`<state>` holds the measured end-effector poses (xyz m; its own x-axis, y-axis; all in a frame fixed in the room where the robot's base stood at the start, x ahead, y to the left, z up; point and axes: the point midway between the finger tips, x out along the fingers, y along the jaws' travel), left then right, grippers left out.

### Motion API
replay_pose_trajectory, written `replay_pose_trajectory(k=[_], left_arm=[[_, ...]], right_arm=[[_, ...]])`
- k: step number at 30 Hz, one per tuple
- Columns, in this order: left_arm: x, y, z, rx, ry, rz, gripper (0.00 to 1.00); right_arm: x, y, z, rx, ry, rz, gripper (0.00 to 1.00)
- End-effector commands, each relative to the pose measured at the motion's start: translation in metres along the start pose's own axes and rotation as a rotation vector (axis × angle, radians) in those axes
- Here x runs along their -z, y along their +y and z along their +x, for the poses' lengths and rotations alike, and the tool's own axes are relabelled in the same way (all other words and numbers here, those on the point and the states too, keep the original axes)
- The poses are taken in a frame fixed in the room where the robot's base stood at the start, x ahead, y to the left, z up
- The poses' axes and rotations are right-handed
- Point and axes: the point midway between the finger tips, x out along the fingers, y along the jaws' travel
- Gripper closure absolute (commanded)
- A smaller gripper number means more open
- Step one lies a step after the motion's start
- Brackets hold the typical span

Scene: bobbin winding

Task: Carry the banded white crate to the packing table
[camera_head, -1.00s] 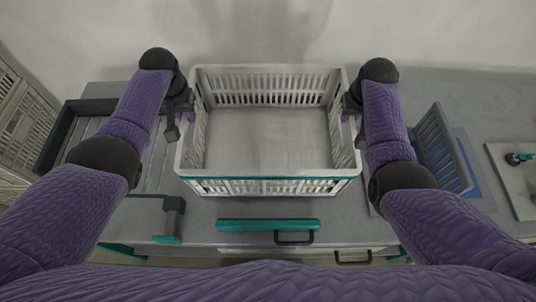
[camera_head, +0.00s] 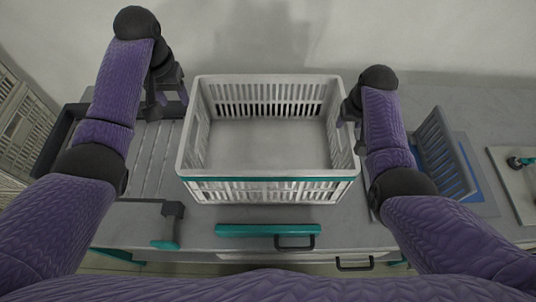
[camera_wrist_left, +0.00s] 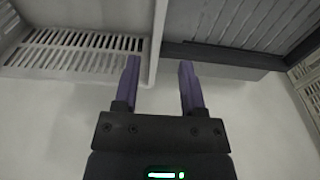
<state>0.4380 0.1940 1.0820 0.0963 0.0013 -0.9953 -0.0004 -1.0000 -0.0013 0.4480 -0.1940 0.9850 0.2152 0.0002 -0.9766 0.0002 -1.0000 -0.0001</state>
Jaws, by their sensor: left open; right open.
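The white crate (camera_head: 267,190) with a teal band along its near rim stands upright and empty on the grey counter. It also shows at the upper left of the left wrist view (camera_wrist_left: 75,72). My left gripper (camera_head: 172,98) is open and empty, left of the crate and apart from it in the head view. In the left wrist view, its two purple fingertips (camera_wrist_left: 160,65) are spread, with the crate's side edge beyond them. My right gripper (camera_head: 347,115) is open at the crate's right wall; whether it touches is unclear. I cannot identify the packing table.
A dark-framed slatted tray or roller bed (camera_head: 150,160) lies left of the crate. A grey slotted rack (camera_head: 442,150) stands on a blue mat (camera_head: 482,180) at right. A teal bar (camera_head: 268,230) runs along the front edge. Another pale crate (camera_head: 20,125) is at far left.

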Motion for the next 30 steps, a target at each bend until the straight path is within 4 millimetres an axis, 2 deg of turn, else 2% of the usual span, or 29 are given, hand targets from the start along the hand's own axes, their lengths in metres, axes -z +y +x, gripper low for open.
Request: replay_pose_trajectory(k=[3,8,11,15,18,21,30], left_arm=[[0.001,0.0,-0.019,-0.002,0.003,-0.001,0.47],[0.0,0.0,-0.026,-0.001,0.0,-0.001,0.47],[0.0,0.0,-0.025,-0.001,0.0,-0.001,0.47],[0.0,0.0,-0.025,-0.001,0.0,-0.001,0.47],[0.0,0.0,-0.025,-0.001,0.0,-0.001,0.47],[0.0,0.0,-0.025,-0.001,0.0,-0.001,0.47],[0.0,0.0,-0.025,-0.001,0.0,-0.001,0.47]], right_arm=[[0.0,0.0,0.0,0.0,0.0,0.0,0.47],[0.001,0.0,-0.012,-0.001,0.003,0.0,0.47],[0.001,0.0,-0.035,-0.001,0.007,0.0,0.47],[0.002,0.0,-0.076,-0.001,0.007,0.0,0.47],[0.001,0.0,-0.099,-0.001,0.004,0.0,0.47],[0.001,0.0,-0.114,0.0,0.002,0.001,0.47],[0.0,0.0,-0.12,0.0,-0.001,0.0,0.47]])
